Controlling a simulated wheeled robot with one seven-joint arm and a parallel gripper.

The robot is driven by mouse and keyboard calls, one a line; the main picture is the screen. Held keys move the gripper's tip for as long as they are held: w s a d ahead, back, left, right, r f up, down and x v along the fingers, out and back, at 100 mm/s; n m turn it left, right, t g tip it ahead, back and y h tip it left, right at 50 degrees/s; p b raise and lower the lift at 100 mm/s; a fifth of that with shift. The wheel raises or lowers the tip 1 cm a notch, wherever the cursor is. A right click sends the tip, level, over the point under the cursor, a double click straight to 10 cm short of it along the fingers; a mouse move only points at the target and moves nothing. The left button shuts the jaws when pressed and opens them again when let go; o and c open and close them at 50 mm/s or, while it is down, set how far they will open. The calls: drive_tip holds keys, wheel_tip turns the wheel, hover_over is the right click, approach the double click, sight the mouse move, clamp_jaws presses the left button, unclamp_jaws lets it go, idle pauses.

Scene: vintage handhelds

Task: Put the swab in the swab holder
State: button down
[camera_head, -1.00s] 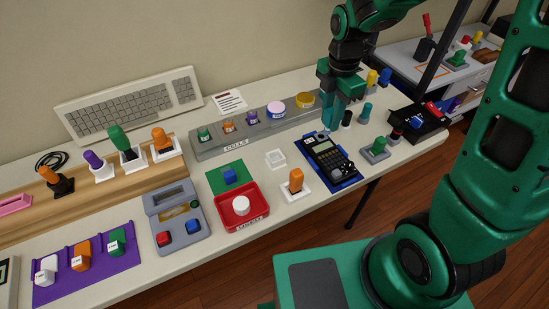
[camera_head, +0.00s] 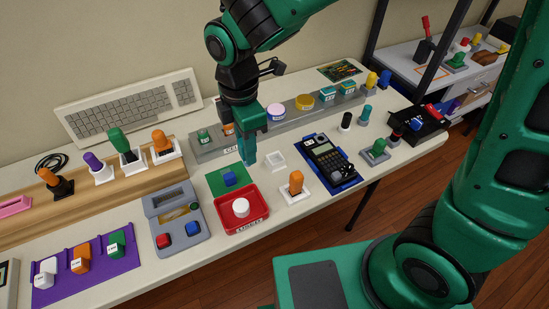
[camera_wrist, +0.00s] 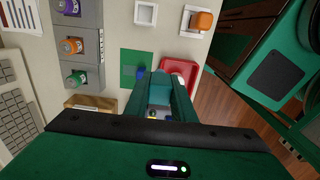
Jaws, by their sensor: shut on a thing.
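My gripper (camera_head: 248,160) points down in the head view, above the bench near the back right corner of the green mat (camera_head: 212,183). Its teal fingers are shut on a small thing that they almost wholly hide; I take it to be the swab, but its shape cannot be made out. In the wrist view the fingers (camera_wrist: 160,82) come together beside the blue piece on the mat. No holder is clearly marked as the swab's. A small empty white square holder (camera_head: 275,160) lies just right of the gripper; it also shows in the wrist view (camera_wrist: 146,14).
A red tray (camera_head: 262,212) with a white round piece stands in front. An orange-handled piece (camera_head: 296,184) stands in a white base to its right. A grey rack (camera_head: 208,152) of jars runs behind, and a grey case (camera_head: 160,208) is left.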

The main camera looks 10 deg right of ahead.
drive_tip(key=shift+w+d+f, duration=1.3)
drive_tip(key=shift+d+f, duration=0.05)
drive_tip(key=shift+f, duration=0.45)
drive_tip(key=shift+w+d+f, duration=1.25)
drive_tip(key=shift+d+f, duration=0.1)
drive_tip(key=shift+f, duration=0.45)
drive_tip(key=shift+w+d+f, duration=1.3)
drive_tip(key=shift+d+f, duration=0.05)
drive_tip(key=shift+f, duration=0.45)
drive_tip(key=c, duration=1.5)
unclamp_jaws()
drive_tip(key=shift+f, duration=0.1)
wheel_tip(320, 180, up, 12)
drive_tip(key=shift+r, duration=0.15)
